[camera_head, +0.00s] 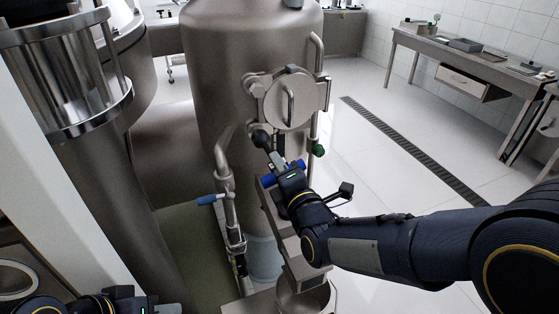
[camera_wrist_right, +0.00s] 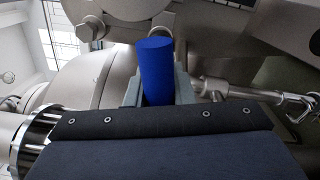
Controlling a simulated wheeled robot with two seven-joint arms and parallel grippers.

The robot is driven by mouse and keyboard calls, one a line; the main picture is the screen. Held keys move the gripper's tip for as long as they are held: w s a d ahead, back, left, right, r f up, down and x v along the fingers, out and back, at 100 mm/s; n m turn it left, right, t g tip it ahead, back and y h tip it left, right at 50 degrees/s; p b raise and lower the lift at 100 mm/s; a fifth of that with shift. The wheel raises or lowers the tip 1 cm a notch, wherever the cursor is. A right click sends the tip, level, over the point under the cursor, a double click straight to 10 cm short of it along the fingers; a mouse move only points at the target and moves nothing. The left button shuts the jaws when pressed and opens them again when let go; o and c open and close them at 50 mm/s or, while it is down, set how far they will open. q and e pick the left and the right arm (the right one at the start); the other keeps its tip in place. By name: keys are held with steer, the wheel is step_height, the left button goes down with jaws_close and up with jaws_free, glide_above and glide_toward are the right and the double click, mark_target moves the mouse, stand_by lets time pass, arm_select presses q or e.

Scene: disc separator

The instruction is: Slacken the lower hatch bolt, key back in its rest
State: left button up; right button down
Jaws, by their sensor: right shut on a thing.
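The round steel hatch (camera_head: 288,101) is on the front of the tank, with a bar handle across it. My right gripper (camera_head: 280,164) is below the hatch, shut on a blue handle (camera_head: 299,164) that sticks out on both sides of the fingers. In the right wrist view the blue handle (camera_wrist_right: 155,68) stands between the two grey fingers; I take it to be the key's. A black knob (camera_head: 260,138) shows at the hatch's lower left. The key's far end, its rest and the lower bolt cannot be made out.
A steel post (camera_head: 287,242) stands under my right gripper. Left of it is a pipe with a blue-handled valve (camera_head: 209,199).

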steer(key=shift+s, duration=0.1)
steer(key=p+v, duration=0.1)
steer(key=v, duration=0.4)
steer(key=shift+s+d, duration=0.25)
steer(key=shift+s, duration=0.1)
